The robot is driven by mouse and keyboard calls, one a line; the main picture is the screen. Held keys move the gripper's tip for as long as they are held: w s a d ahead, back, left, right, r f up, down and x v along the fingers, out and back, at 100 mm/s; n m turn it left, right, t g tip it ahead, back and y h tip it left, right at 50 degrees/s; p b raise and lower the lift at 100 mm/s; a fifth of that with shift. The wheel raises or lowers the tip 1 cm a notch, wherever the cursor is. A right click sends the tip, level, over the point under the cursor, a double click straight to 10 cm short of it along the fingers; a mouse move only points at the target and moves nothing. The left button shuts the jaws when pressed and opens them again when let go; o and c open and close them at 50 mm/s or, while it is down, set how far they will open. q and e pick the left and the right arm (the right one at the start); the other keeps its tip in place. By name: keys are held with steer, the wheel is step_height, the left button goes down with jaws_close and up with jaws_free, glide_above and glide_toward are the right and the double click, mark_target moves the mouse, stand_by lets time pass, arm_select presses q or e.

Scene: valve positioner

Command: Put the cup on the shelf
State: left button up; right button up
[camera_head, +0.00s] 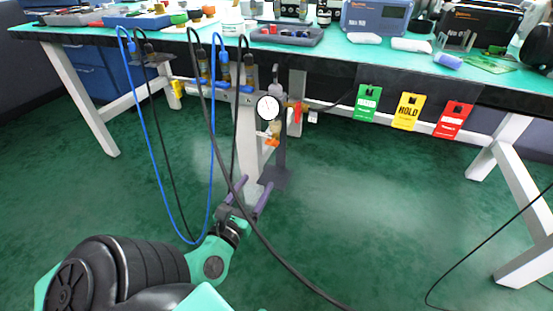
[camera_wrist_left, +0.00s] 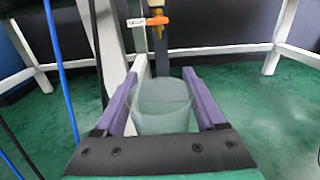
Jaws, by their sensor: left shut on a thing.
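A translucent, pale cup (camera_wrist_left: 162,105) stands between the two purple fingers of my left gripper (camera_wrist_left: 162,90) in the left wrist view. The gripper is shut on the cup, with a finger along each side. In the head view the left gripper (camera_head: 249,198) is low in front of the bench, above the green floor, and the cup is hard to make out there. I cannot tell which surface is the shelf. My right gripper is not in view.
A workbench (camera_head: 340,55) with tools and boxes spans the back. A pressure gauge (camera_head: 268,107) and an orange-handled valve (camera_head: 271,141) are beyond the gripper. Blue cables (camera_head: 152,150) and black cables hang close to my left arm. Three tags (camera_head: 408,111) hang from the bench edge.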

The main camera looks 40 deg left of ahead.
mark_target(281, 153)
arm_select(q)
steer(key=p+x, duration=0.1)
steer(key=x, duration=1.5)
steer(key=shift+w+r+p, duration=0.1)
steer(key=shift+r+p, duration=0.1)
steer(key=shift+p, duration=0.1)
steer(key=shift+w+a+f, duration=0.1)
steer(key=shift+w+f, duration=0.05)
steer(key=shift+w, duration=0.15)
step_height(281, 153, down, 4)
steer(key=b, duration=0.3)
steer(key=shift+r, duration=0.4)
steer(key=shift+f, duration=0.1)
steer(key=o, duration=1.4)
steer(key=shift+o, duration=0.2)
